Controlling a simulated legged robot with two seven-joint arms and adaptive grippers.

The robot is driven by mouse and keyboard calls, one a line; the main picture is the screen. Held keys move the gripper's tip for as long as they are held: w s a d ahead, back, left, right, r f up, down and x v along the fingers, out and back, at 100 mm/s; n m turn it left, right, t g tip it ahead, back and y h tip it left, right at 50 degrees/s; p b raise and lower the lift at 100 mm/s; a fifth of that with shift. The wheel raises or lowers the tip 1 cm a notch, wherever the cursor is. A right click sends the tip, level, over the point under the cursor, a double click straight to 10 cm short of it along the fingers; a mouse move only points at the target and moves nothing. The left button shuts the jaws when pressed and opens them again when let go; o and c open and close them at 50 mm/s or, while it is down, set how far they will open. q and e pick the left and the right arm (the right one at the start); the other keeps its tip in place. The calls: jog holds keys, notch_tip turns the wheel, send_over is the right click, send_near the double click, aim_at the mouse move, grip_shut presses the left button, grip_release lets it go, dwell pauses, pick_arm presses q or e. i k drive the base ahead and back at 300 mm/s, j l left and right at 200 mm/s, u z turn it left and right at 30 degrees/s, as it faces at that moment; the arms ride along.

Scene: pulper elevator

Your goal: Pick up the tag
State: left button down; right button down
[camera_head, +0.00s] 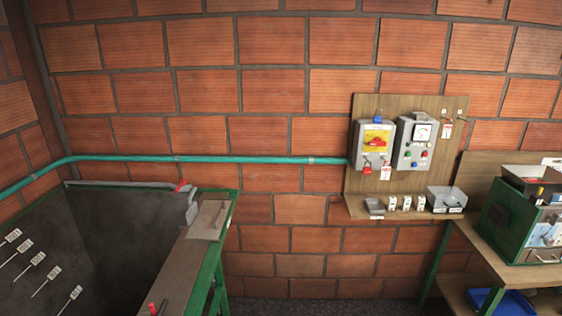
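A wooden board (395,104) is fixed to the brick wall right of centre. A small white and red tag (447,129) hangs from a hook at its right side. A second white and red tag (386,171) hangs below the grey switch box with a yellow face (377,140), beside a red padlock (367,170). I cannot tell which tag the task names. Neither of my grippers shows in this view.
A grey control box (413,143) sits beside the switch box. A ledge below holds small items and a grey tray (446,198). A workbench (505,240) with a green box stands right. A dark bin (105,240) with a green frame fills the left. Dark floor (320,306) lies between.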

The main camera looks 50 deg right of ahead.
aim_at(385, 174)
jog(key=l+z, duration=0.1)
jog(key=z, duration=2.45)
